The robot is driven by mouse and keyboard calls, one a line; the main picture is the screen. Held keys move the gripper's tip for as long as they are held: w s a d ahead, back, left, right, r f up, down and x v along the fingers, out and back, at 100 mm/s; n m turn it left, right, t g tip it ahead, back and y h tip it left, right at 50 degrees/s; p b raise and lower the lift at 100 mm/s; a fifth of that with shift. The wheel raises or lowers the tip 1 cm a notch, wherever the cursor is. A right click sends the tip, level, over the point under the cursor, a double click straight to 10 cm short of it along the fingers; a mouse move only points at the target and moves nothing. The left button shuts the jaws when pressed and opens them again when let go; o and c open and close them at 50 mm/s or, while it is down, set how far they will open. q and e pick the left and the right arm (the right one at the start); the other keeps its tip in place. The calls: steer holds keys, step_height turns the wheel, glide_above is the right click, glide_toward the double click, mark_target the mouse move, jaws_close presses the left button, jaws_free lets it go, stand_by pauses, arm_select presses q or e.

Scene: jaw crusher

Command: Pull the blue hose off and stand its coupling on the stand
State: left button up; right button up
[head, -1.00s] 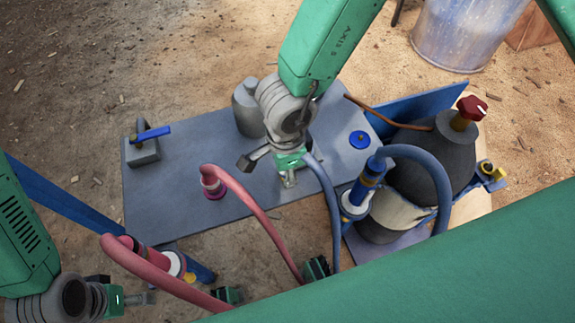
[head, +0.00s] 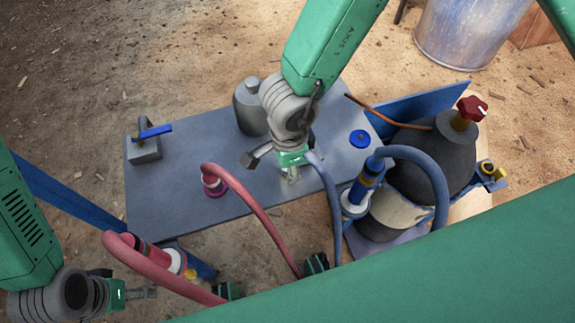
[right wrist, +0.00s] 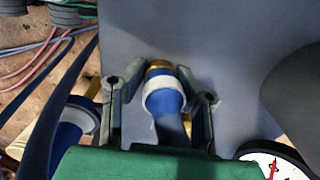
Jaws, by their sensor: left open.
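My right gripper (head: 292,176) is over the middle of the grey plate (head: 185,190). In the right wrist view its fingers (right wrist: 163,88) sit on both sides of a blue coupling (right wrist: 164,100) with a white collar and a gold end, and look shut on it. A blue hose (head: 327,195) runs from this gripper down to the plate's front edge. Whether the coupling's end touches anything is hidden. Another blue hose (head: 432,170) arches into a blue and white coupling (head: 355,200) at the right. My left gripper (head: 140,293) is open and empty at lower left. I cannot tell which part is the stand.
A pink hose (head: 255,215) rises from a fitting on the plate. A second pink coupling (head: 172,262) is near my left gripper. A valve with a blue lever (head: 150,132), a grey bottle (head: 250,105), a blue disc (head: 360,139) and a dark tank with a red knob (head: 471,107) stand around.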

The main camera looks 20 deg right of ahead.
steer(key=o, duration=0.3)
steer(key=shift+o, duration=0.2)
steer(key=shift+r, duration=0.15)
step_height(320, 180, up, 12)
steer(key=shift+f, duration=0.2)
steer(key=shift+f, duration=0.1)
